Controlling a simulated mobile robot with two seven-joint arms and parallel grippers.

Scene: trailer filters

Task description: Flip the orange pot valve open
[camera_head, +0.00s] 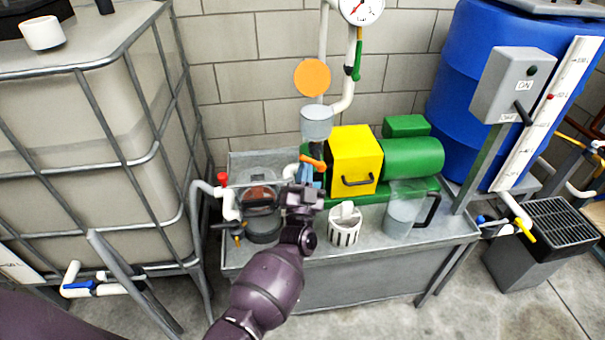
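The orange valve handle (313,162) is on the pipe below a clear pot (317,123), in the middle of the head view. The pot's round orange lid (312,77) stands raised above it. My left gripper (307,174) is right at the handle, just below and in front of it. Its fingertips are small and partly overlap the pipe and handle, so I cannot tell whether they touch or how far apart they are. The handle looks roughly level, tilted slightly down to the right. My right gripper is not in view.
A yellow box (354,162) and green pump motor (411,158) stand close right of my gripper. A white basket (345,225) and clear jug (403,210) sit on the metal bench (370,243). A clear strainer housing (260,205) stands left of my wrist.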

